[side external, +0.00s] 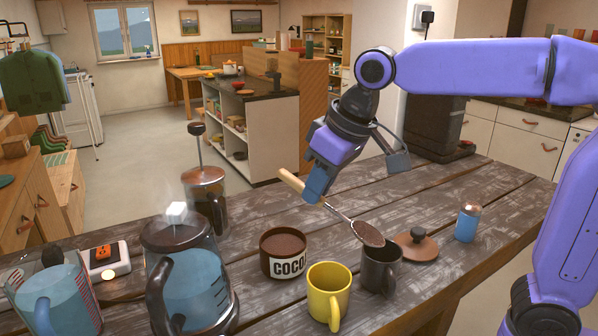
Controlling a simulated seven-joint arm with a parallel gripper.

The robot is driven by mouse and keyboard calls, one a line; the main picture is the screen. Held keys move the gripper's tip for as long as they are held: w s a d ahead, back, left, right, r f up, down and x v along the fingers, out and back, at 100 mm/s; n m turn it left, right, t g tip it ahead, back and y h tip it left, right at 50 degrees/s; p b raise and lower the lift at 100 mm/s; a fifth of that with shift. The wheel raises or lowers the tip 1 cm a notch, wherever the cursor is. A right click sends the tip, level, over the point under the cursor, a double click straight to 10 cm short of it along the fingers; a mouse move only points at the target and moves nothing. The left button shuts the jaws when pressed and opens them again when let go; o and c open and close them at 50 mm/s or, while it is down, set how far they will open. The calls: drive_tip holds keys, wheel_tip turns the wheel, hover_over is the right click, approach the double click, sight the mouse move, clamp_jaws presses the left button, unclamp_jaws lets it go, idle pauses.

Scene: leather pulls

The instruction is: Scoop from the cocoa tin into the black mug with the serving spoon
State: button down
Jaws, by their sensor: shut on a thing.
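My gripper (314,192) is shut on the serving spoon (338,212), close to where its wooden handle meets the metal shaft. The spoon slants down to the right, and its bowl holds a heap of brown powder. The bowl appears at the back rim of the black mug (378,275), over or just behind the opening; the exact gap cannot be told. The mug stands upright on the table, and its inside is mostly hidden. The cocoa tin (285,265) stands open to the left, with brown cocoa inside and a white label.
A yellow mug (328,290) stands between tin and black mug, nearer the camera. A brown knobbed lid (418,245) and a small blue shaker (467,224) are to the right.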

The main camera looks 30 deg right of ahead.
sight(323, 197)
wheel_tip(323, 197, down, 6)
drive_tip(key=w+d+g, duration=0.1)
drive_tip(key=shift+w+y, duration=0.15)
drive_tip(key=shift+y, duration=0.15)
idle(0.5)
drive_tip(key=w+d, duration=0.1)
drive_tip(key=w+g+y, duration=0.1)
drive_tip(key=w+d+y, duration=0.1)
drive_tip(key=shift+d+r+m, duration=0.25)
drive_tip(key=shift+d+m, duration=0.05)
drive_tip(key=shift+d, duration=0.05)
drive_tip(key=shift+w+d+f+g+y, duration=0.15)
drive_tip(key=shift+d+g+y, duration=0.2)
drive_tip(key=shift+d+y, duration=0.35)
drive_tip(key=shift+w+d+r+g+y, duration=0.1)
drive_tip(key=shift+d+g+y, duration=0.25)
drive_tip(key=shift+d+y, duration=0.3)
drive_tip(key=shift+f+m, duration=0.1)
drive_tip(key=shift+m, duration=0.2)
